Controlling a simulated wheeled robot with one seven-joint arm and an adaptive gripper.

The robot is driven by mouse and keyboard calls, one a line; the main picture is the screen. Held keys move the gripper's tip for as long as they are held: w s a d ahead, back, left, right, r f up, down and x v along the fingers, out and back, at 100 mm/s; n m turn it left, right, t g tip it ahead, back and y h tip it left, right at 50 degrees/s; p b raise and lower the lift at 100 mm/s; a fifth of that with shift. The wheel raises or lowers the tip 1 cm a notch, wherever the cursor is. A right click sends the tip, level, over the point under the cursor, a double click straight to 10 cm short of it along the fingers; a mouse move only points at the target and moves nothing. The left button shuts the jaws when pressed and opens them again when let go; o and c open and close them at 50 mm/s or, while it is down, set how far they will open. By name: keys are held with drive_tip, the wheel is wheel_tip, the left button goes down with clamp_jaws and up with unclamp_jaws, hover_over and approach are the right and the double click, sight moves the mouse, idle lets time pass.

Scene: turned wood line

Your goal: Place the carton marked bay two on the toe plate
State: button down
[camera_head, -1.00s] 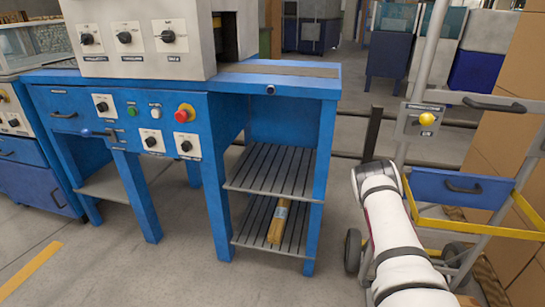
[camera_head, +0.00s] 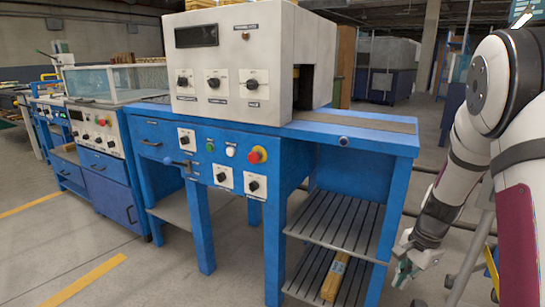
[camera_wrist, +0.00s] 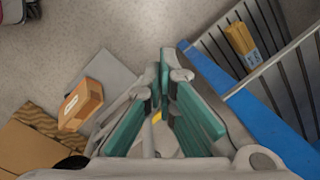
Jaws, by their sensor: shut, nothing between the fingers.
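My gripper (camera_head: 404,272) hangs low at the right of the blue bench in the head view, and its green-padded fingers also show in the wrist view (camera_wrist: 166,78). The fingers are shut and empty. In the wrist view a small orange-brown carton (camera_wrist: 80,104) lies left of the fingers, apart from them. It overlaps a flat grey plate (camera_wrist: 103,72) on the floor, which may be the toe plate. I cannot tell whether it rests on that plate. Its marking is too small to read. A larger brown carton (camera_wrist: 28,150) is partly cut off at the lower left.
The blue bench (camera_head: 345,172) has slatted shelves (camera_head: 335,222); a yellowish bundle (camera_head: 335,277) lies on the lower one and shows in the wrist view (camera_wrist: 243,45). The bench edge is close right of my fingers. Open floor (camera_head: 185,262) lies in front.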

drive_tip(key=s+a+r+n+y, duration=0.1)
drive_tip(key=s+a+r+n, duration=0.3)
drive_tip(key=s+a+r, duration=0.4)
drive_tip(key=s+a+r+n, duration=0.4)
drive_tip(key=s+a+r, duration=0.25)
drive_tip(key=r, duration=0.35)
drive_tip(key=s+a+r+n+h, duration=0.1)
drive_tip(key=s+n, duration=0.2)
drive_tip(key=s, duration=0.7)
drive_tip(key=s+a+r+n+h, duration=0.1)
drive_tip(key=s+r+n, duration=0.15)
drive_tip(key=s, duration=0.75)
wheel_tip(320, 180, up, 36)
drive_tip(key=n+t+p, duration=0.1)
drive_tip(key=t+p, duration=0.2)
drive_tip(key=p, duration=3.1)
drive_tip(key=shift+f, duration=0.25)
